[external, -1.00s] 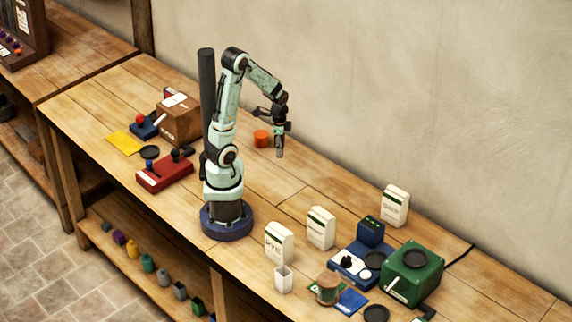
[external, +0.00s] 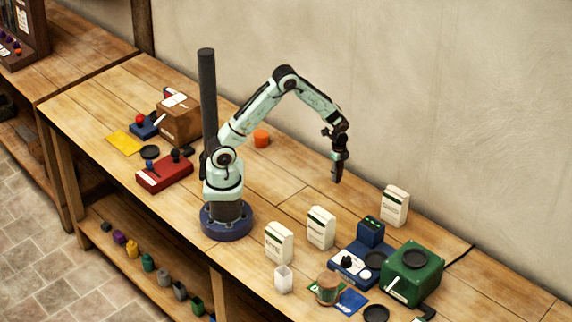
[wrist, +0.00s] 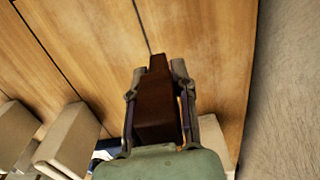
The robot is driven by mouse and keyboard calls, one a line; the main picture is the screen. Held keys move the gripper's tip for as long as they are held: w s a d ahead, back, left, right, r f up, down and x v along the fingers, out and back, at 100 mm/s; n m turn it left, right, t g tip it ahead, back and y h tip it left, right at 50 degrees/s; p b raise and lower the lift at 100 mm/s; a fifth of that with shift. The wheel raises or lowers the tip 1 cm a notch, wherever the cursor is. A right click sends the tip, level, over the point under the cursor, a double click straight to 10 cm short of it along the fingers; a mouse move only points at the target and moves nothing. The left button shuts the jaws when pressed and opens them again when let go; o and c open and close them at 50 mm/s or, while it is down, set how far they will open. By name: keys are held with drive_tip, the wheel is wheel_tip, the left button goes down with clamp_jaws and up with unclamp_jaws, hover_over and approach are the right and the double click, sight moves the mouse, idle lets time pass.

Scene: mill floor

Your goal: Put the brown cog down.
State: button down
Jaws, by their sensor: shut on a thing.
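The brown cog (wrist: 157,108) shows in the wrist view as a dark brown, blocky piece; no teeth can be made out from this angle. My gripper (wrist: 158,90) is shut on it, with one finger on each side. In the external view my gripper (external: 338,171) points down above the back part of the bench, left of the rear white carton. The cog is too small and dark there to tell apart from the fingers. Bare wood planks lie below it in the wrist view, with a gap between.
White cartons (external: 320,228) stand in front of my gripper, and another carton (external: 395,205) stands to its right. A blue scale-like device (external: 352,266) and a green box (external: 412,272) are farther right. The bench (external: 290,190) between is clear.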

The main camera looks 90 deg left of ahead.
sight(344, 195)
drive_tip(key=w+f, duration=0.1)
drive_tip(key=w+a+f, duration=0.1)
drive_tip(key=f, duration=0.1)
drive_tip(key=shift+w, duration=0.15)
drive_tip(key=shift+w+f, duration=0.2)
drive_tip(key=shift+f, duration=1.55)
drive_tip(key=shift+f, duration=0.15)
drive_tip(key=c, duration=0.9)
unclamp_jaws()
wheel_tip(344, 195, up, 13)
drive_tip(key=shift+f, duration=0.2)
